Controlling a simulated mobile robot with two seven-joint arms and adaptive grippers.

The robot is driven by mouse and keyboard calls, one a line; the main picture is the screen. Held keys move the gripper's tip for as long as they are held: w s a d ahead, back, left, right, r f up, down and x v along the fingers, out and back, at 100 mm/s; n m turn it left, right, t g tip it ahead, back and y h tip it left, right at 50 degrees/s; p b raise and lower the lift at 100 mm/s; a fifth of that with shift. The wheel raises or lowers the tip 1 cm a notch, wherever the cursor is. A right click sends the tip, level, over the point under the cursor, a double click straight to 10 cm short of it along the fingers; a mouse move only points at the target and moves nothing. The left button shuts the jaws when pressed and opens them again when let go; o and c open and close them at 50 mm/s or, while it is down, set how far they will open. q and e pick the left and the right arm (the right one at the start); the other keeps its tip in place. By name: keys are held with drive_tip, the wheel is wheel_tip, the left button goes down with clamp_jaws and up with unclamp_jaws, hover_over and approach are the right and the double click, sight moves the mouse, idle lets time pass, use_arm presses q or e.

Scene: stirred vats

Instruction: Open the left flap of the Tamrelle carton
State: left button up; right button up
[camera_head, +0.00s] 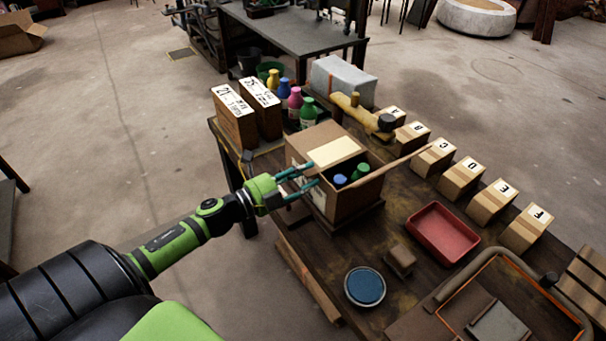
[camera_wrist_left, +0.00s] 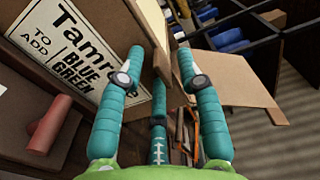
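A flap with a pale label (camera_head: 332,151) covers part of the top; another flap (camera_head: 405,160) sticks out to the right. My left gripper (camera_head: 307,180) is at the carton's left side, with teal fingers apart. In the left wrist view the gripper (camera_wrist_left: 160,85) is open beside the Tamrelle label (camera_wrist_left: 68,55). A cardboard edge (camera_wrist_left: 162,62) shows between the fingers; I cannot tell whether they touch it. My right gripper is out of view.
Several coloured bottles (camera_head: 295,100) and two labelled boxes (camera_head: 235,118) stand behind the carton. Lettered boxes (camera_head: 462,178) line the far right edge. A red tray (camera_head: 443,232), a blue-topped round dish (camera_head: 365,287) and a small brown block (camera_head: 400,260) lie nearer.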

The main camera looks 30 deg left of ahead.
use_arm(q)
clamp_jaws()
